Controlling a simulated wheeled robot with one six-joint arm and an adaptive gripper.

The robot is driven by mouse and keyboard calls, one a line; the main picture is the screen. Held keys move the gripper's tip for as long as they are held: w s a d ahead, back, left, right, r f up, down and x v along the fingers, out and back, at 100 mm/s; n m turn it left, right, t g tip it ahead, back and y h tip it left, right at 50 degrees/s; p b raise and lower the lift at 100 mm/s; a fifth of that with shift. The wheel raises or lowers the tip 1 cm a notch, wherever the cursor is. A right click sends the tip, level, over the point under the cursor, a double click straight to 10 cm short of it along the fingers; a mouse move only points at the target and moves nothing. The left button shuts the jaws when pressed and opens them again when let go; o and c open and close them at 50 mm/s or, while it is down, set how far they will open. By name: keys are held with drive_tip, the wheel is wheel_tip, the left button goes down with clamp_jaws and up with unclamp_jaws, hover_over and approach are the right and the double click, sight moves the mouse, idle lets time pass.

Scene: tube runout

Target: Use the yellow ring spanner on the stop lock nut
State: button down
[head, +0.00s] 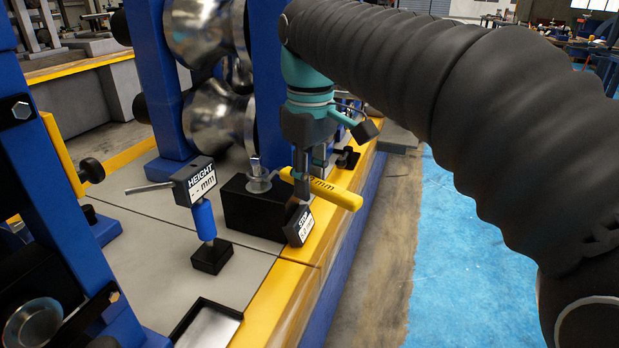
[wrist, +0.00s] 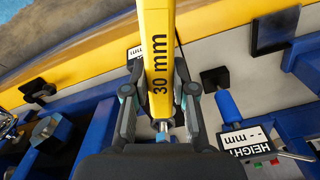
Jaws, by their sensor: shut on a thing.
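The yellow ring spanner (head: 335,194), marked 30 mm in the wrist view (wrist: 160,60), is held in my gripper (head: 302,165). In the wrist view the gripper's fingers (wrist: 158,75) close on both sides of its shaft. A silver stud with a round or nut-like piece at its base (head: 259,182) stands on a black block; it looks like the stop lock nut. The spanner's left end is close to it in the head view; I cannot tell whether they touch. The STOP display (head: 299,226) is at the block's front right corner.
The HEIGHT display (head: 195,182) stands left of the block, on a blue-handled post. Large steel rollers (head: 220,120) in a blue frame rise behind. A shallow tray (head: 207,325) lies at the near edge. The grey bed between is mostly clear.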

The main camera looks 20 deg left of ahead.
drive_tip(key=shift+f+b, duration=0.45)
drive_tip(key=shift+f, duration=0.4)
drive_tip(key=s+a+m+p, duration=0.1)
drive_tip(key=s+a+m, duration=0.6)
drive_tip(key=a+m, duration=0.4)
drive_tip(key=shift+s+a+m, duration=0.2)
drive_tip(key=shift+s+m, duration=0.05)
drive_tip(key=shift+m, duration=0.75)
idle(2.2)
drive_tip(key=shift+d, duration=0.15)
drive_tip(key=shift+w+d+n, duration=0.1)
drive_tip(key=shift+d+n, duration=0.65)
drive_tip(key=shift+n, duration=0.05)
drive_tip(key=c, duration=1.6)
unclamp_jaws()
clamp_jaws()
